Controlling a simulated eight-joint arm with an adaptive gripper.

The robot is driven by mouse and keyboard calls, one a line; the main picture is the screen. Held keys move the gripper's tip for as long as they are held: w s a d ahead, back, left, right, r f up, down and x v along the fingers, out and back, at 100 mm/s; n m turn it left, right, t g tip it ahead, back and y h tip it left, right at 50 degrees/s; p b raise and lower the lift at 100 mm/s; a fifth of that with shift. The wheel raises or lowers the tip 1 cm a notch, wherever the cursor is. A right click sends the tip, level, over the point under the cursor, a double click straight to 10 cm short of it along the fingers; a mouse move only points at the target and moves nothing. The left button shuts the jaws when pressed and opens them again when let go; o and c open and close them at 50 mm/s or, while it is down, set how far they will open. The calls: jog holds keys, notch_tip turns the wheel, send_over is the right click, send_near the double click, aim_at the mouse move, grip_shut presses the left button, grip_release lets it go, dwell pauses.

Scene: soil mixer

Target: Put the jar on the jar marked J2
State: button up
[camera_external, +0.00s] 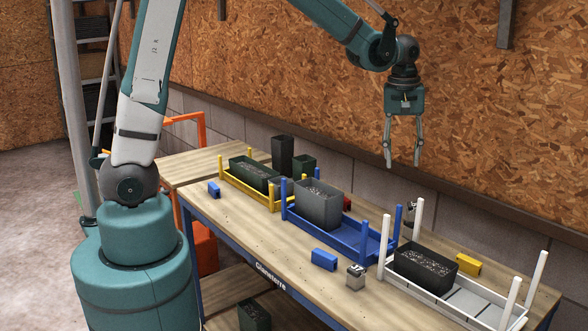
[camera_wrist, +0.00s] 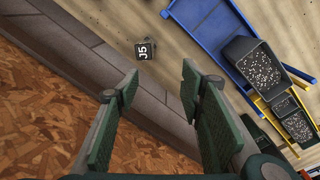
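My gripper (camera_external: 402,162) is open and empty, high above the back edge of the table. Its two fingers also show apart in the wrist view (camera_wrist: 161,82). A small grey jar (camera_external: 356,276) with a metal top stands on the front of the table, between the blue and white racks. A darker jar-like object (camera_external: 410,212) stands at the back, partly hidden by a white post. In the wrist view a dark jar marked J5 (camera_wrist: 146,50) stands on the table beyond the fingertips. No J2 mark is readable in either view.
A white rack (camera_external: 440,300) holds a dark soil bin (camera_external: 425,268). A blue rack (camera_external: 345,240) holds another bin (camera_external: 318,205), and a yellow rack (camera_external: 235,188) stands farther left. Blue blocks (camera_external: 324,259) and a yellow block (camera_external: 468,265) lie loose. Upright posts rise from the racks.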

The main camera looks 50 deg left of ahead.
jog(key=s+a+r+m+t, duration=0.25)
jog(key=s+a+r, duration=0.45)
jog(key=s, duration=0.4)
jog(key=s+a+r+m+t, duration=0.25)
jog(key=s+a+r, duration=0.25)
jog(key=s+a, duration=0.5)
jog(key=s+a+f+m+t, duration=0.1)
jog(key=s+a+f+m, duration=0.1)
jog(key=s, duration=0.6)
jog(key=shift+s+a+m, duration=0.2)
jog(key=shift+a+m, duration=0.3)
jog(key=shift+a, duration=0.25)
